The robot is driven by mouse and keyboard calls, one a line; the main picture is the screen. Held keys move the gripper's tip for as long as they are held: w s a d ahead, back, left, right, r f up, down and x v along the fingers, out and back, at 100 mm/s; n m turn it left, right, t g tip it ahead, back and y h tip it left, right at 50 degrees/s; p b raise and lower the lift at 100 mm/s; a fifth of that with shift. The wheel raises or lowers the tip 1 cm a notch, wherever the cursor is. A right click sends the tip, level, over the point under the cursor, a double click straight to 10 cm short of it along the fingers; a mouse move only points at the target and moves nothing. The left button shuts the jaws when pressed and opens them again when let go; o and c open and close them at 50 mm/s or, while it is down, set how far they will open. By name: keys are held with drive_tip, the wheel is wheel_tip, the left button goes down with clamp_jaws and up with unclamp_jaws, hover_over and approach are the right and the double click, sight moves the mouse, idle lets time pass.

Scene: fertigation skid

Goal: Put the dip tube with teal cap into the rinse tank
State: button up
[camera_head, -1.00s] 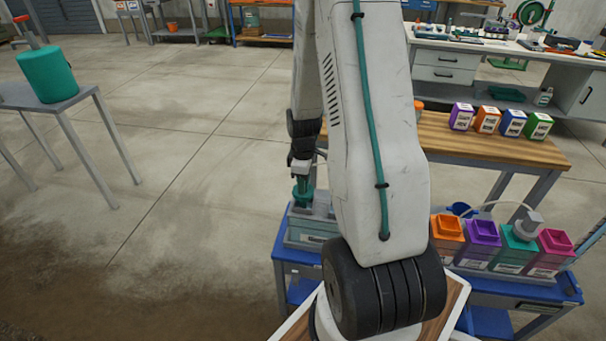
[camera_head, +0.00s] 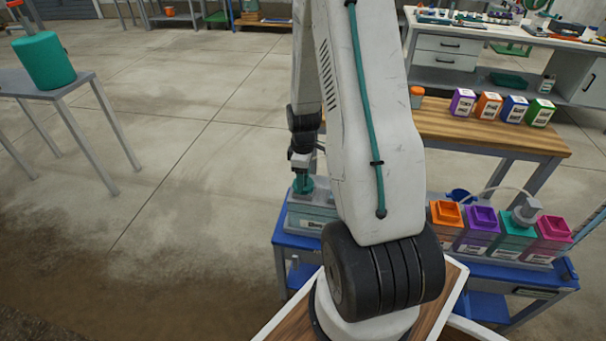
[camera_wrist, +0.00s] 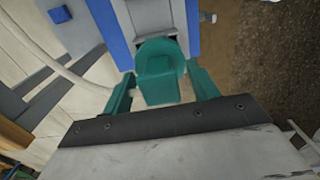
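The dip tube's teal cap (camera_wrist: 160,72), a round disc with a square block, sits between my two teal fingers in the wrist view. My gripper (camera_wrist: 160,70) has both fingertips against the disc's sides, so it appears shut on it. In the head view my gripper (camera_head: 303,180) points down over the rinse tank (camera_head: 308,217), a grey box at the left end of the blue cart. The teal cap shows just above or at the tank's top. The tube below the cap is hidden, and I cannot tell how deep it is.
Orange, purple, teal (camera_head: 512,240) and pink jugs stand on the right of the blue cart (camera_head: 285,242); a grey fitting with a pale hose tops the teal one. Several coloured boxes stand on a wooden bench (camera_head: 465,128). A teal container (camera_head: 43,60) stands on a grey table.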

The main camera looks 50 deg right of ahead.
drive_tip(key=shift+r, duration=0.15)
wheel_tip(320, 180, up, 8)
drive_tip(key=shift+f, duration=0.2)
idle(1.4)
